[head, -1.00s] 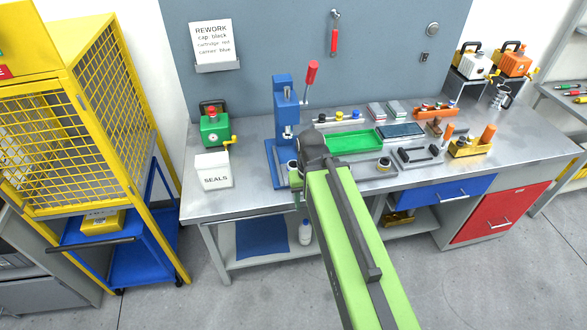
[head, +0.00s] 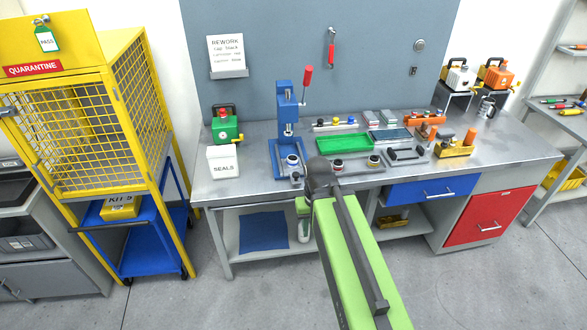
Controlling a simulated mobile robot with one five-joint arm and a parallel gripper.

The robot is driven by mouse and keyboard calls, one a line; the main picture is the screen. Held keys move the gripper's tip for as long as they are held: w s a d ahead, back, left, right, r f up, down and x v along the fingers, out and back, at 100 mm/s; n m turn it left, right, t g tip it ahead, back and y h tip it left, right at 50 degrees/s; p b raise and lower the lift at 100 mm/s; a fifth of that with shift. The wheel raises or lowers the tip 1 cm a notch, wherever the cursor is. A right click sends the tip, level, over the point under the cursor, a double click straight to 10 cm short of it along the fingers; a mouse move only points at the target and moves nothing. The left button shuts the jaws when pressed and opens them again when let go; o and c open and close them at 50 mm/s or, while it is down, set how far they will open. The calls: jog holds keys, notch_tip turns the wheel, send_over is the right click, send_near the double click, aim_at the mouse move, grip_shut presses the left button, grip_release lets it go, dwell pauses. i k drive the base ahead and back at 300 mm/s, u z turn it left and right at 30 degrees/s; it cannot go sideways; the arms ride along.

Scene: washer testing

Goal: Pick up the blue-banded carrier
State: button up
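Several small round parts stand near the front of the workbench (head: 440,167). One dark-ringed part (head: 293,160) is at the base of the blue press (head: 287,105). Another (head: 338,166), with a reddish top, is just right of my arm's bend. A third (head: 374,160) is farther right. They are too small for me to tell which has a blue band. My green arm reaches toward the bench's front edge and bends down there. My gripper's fingers do not show; they seem hidden by the arm.
A green tray (head: 345,142) lies behind the round parts. The SEALS box (head: 223,162) and a green device (head: 226,128) stand left of the press. A yellow quarantine cage (head: 85,120) and blue cart (head: 150,240) are at the left. Bare floor lies in front.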

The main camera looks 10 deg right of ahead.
aim_at(291, 164)
jog(key=u, duration=0.45)
jog(key=i, duration=0.85)
jog(key=u, duration=0.75)
jog(key=i, duration=0.7)
